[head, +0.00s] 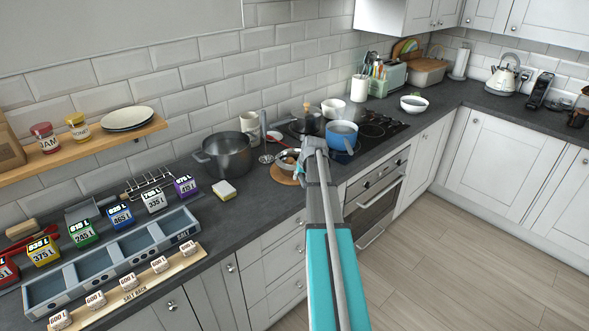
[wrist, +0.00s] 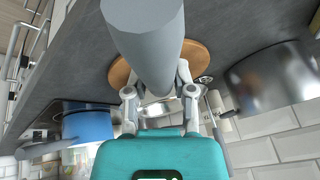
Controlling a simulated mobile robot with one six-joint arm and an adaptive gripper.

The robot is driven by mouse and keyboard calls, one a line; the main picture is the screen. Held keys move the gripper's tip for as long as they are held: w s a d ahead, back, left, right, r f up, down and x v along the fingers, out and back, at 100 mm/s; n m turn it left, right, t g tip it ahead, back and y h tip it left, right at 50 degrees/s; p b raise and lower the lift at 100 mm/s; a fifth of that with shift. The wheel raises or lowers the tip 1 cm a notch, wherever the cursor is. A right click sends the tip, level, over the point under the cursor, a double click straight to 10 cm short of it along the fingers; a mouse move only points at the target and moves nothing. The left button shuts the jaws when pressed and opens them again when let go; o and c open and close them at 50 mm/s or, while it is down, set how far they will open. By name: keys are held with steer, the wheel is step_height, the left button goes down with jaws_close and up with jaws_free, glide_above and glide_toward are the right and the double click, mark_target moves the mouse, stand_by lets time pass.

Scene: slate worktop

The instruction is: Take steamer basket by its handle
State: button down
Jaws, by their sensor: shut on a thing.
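The steamer basket (head: 287,157), a small steel bowl-like vessel, sits over a round wooden board on the dark worktop in the head view. My gripper (head: 300,171) is at its right side, and my arm partly covers it. In the wrist view my gripper's (wrist: 160,92) two grey fingers are around the basket's near side, with a strip of its steel rim (wrist: 165,110) showing between them. The gripper is shut on the basket's handle; the handle itself is mostly hidden. I cannot tell whether the basket is clear of the board.
The wooden board (wrist: 118,75) lies below. A large dark pot (head: 224,155) stands to the left and a blue pot (head: 341,136) on the hob to the right. A ladle (head: 265,140) and sponge (head: 224,190) are nearby. Labelled blocks and a tray fill the left worktop.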

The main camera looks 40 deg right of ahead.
steer(key=shift+r, duration=0.15)
stand_by(0.4)
step_height(320, 180, up, 2)
steer(key=shift+r+p, duration=0.1)
steer(key=shift+p, duration=1.1)
steer(key=s+d+r+p, duration=0.1)
steer(key=s+r+p, duration=0.9)
steer(key=s, duration=0.3)
steer(key=shift+s+d+r+p, duration=0.25)
steer(key=shift+s+d+p, duration=0.05)
steer(key=shift+s+d, duration=0.1)
